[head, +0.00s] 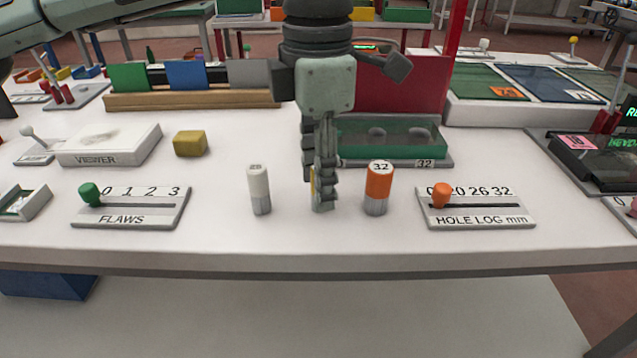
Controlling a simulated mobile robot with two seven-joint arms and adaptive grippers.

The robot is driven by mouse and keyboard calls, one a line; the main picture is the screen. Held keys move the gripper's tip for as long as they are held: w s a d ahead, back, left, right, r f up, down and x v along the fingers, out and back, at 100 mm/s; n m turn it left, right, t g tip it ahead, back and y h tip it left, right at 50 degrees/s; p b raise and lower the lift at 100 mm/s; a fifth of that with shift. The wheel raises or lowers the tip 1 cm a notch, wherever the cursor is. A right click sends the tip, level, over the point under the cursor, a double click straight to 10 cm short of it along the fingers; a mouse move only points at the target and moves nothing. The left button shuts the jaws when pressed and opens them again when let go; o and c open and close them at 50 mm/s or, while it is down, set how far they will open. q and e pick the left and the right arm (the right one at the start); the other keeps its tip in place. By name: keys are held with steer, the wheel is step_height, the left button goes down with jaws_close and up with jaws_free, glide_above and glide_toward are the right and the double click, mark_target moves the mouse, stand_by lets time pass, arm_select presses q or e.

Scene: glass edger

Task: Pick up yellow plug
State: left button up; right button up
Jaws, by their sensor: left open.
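My left gripper (323,190) points straight down over the middle of the white table, its fingers low, near the tabletop. It is open, and its fingers are seen nearly edge-on. A thin yellow sliver (313,182) shows at the left side of the fingers, between the white plug and the orange plug. It looks like part of the yellow plug, but the fingers hide the rest, and I cannot tell whether they touch it. My right gripper is not in view.
A white plug (259,188) stands left of the gripper and an orange plug (379,186) marked 32 stands right, both close. Behind is a green-topped tray (432,160). A yellow block (190,143) lies back left.

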arm_select(q)
jaws_close()
steer(key=shift+r, duration=0.15)
stand_by(0.4)
steer(key=shift+r, duration=0.25)
step_height(320, 180, up, 4)
steer(key=shift+s+a+f+b, duration=0.1)
steer(key=shift+a+f+b, duration=0.1)
steer(key=shift+b, duration=0.2)
steer(key=s+a+r+b, duration=0.1)
steer(key=s+a+r, duration=0.5)
steer(key=s+a, duration=0.1)
steer(key=shift+s+a+r, duration=0.3)
steer(key=shift+s+a, duration=0.05)
steer(key=shift+s, duration=0.25)
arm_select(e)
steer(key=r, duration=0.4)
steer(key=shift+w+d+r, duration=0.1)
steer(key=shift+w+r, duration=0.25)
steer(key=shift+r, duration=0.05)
